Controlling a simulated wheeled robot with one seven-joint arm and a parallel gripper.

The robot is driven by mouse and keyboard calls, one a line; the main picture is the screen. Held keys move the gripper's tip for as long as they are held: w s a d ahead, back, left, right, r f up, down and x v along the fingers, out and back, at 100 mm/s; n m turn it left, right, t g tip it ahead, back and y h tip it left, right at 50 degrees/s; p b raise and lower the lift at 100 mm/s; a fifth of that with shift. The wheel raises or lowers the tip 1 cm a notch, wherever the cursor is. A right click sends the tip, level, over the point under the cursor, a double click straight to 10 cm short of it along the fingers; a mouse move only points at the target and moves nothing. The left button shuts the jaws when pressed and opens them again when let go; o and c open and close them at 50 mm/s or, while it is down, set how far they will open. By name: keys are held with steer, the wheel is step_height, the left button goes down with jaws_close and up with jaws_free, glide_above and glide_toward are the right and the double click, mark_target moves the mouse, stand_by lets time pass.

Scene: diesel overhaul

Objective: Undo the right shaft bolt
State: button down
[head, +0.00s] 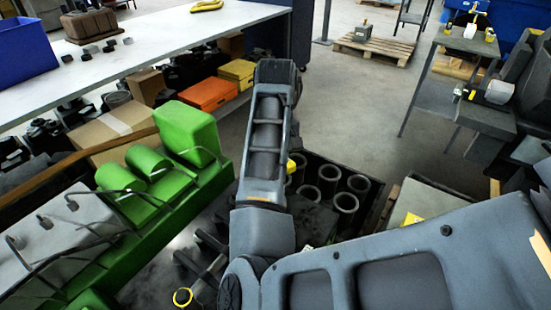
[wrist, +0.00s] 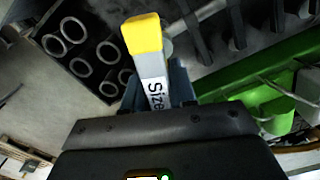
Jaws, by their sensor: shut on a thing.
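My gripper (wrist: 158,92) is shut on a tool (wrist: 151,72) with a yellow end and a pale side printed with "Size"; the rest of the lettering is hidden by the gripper. In the head view my own arm hides the gripper, and only a small yellow piece (head: 291,166) shows beside it. The green engine (head: 150,221) stands at the left in the head view and at the right in the wrist view (wrist: 259,92). I cannot make out the right shaft bolt in either view.
A dark tray of cylinder sleeves (head: 346,202) lies right of my arm; the sleeves show at upper left in the wrist view (wrist: 72,29). A white-topped bench (head: 150,40) stands behind.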

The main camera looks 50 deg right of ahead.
steer(key=n, duration=0.3)
steer(key=shift+n, duration=0.4)
steer(key=n, duration=0.3)
steer(key=shift+n, duration=0.3)
steer(key=shift+r, duration=0.1)
